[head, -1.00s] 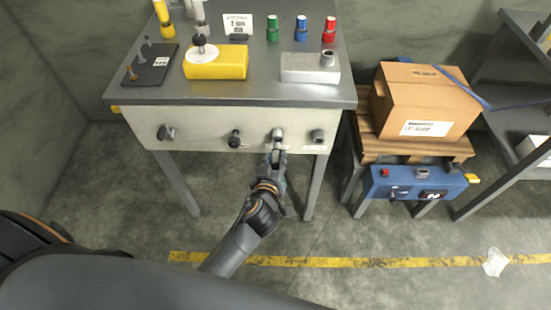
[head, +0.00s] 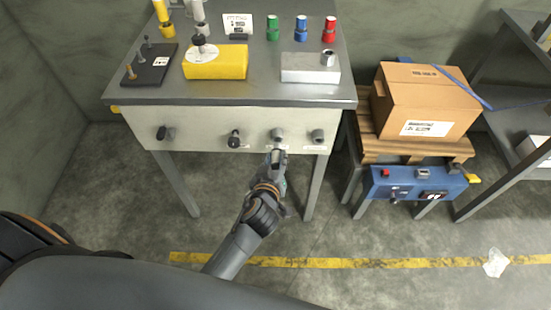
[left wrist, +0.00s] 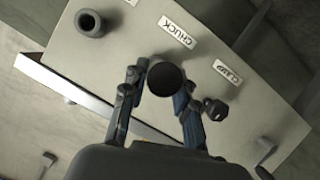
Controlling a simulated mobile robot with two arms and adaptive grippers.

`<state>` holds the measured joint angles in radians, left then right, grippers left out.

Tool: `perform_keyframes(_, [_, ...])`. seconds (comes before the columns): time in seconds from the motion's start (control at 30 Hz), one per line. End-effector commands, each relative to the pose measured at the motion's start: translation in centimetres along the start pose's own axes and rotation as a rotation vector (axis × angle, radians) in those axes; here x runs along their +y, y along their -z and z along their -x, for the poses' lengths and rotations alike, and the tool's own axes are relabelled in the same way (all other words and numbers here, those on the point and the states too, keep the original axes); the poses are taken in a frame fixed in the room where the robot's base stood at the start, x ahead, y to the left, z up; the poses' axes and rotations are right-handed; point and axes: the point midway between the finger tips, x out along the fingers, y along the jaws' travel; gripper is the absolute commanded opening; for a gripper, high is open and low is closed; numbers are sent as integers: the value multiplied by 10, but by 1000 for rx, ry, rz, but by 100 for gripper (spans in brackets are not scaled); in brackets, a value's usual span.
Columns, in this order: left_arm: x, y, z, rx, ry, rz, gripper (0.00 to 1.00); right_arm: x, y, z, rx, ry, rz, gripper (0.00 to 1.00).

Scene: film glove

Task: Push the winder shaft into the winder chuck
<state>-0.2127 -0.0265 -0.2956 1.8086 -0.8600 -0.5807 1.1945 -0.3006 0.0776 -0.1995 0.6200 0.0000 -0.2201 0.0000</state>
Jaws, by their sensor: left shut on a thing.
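My left gripper (head: 275,157) is in front of the bench's pale front panel, just below a grey fitting, which I take as the winder chuck (head: 277,134). In the left wrist view my gripper (left wrist: 160,82) is shut on a dark round-ended piece, which I take as the winder shaft (left wrist: 166,78). Its round end faces the camera and hides the panel behind it. A "CHUCK" label (left wrist: 178,31) shows just beyond it. I cannot tell whether the shaft touches the chuck. My right gripper is not in view.
A dark clamp knob (head: 235,139) and a hollow grey fitting (head: 317,136) flank the chuck. Yellow (head: 216,66) and grey (head: 310,74) blocks stand on the bench. A cardboard box (head: 425,100) and blue control box (head: 418,183) are right.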

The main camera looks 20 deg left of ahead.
Motion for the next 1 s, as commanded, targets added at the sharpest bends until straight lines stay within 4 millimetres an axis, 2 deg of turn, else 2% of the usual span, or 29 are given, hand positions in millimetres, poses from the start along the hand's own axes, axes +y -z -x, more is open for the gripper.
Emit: perform_keyframes(1.0, [0,10,-22,1,0,1,0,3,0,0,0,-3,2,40])
